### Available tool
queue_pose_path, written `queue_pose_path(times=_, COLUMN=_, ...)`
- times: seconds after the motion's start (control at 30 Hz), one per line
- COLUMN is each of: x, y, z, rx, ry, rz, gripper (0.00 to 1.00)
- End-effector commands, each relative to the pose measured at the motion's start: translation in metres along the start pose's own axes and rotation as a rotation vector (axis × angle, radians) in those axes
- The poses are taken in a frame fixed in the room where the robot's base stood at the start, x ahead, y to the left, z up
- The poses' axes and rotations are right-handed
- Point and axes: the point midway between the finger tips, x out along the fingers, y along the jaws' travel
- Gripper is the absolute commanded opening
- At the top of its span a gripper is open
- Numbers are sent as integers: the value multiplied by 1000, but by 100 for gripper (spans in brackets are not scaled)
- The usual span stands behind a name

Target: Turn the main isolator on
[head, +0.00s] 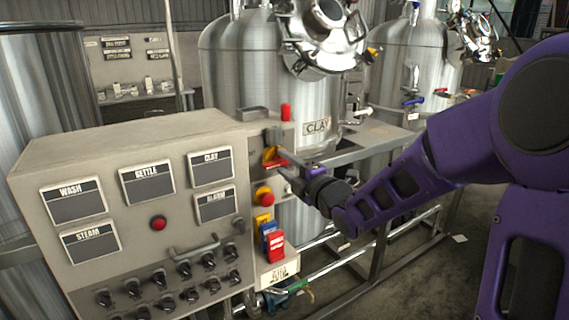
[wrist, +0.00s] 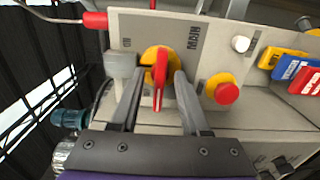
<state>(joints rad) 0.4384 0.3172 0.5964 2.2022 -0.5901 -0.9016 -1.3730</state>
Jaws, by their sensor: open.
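The main isolator is a red handle on a yellow disc (head: 270,154), on the narrow end face of the grey control cabinet. It also shows in the wrist view, where its red handle (wrist: 160,77) stands beside the lettering MAIN. My gripper (head: 284,172) is right at the isolator, coming from the right in the head view. In the wrist view my gripper (wrist: 159,75) is open, with one finger on each side of the red handle. I cannot tell whether either finger touches it. In the head view the gripper partly hides the handle.
A red mushroom button on yellow (wrist: 226,93) is close beside the isolator. Yellow, blue and red tags (head: 270,240) hang below it. The cabinet front (head: 130,215) carries labelled panels and several black knobs.

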Motion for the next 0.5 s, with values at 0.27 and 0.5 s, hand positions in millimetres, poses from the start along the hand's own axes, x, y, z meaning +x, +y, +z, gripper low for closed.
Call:
queue_pose_path(times=0.27, x=0, y=0, z=0, rx=0, ry=0, rz=0, gripper=23)
queue_pose_path(times=0.5, x=0, y=0, z=0, rx=0, ry=0, rz=0, gripper=0)
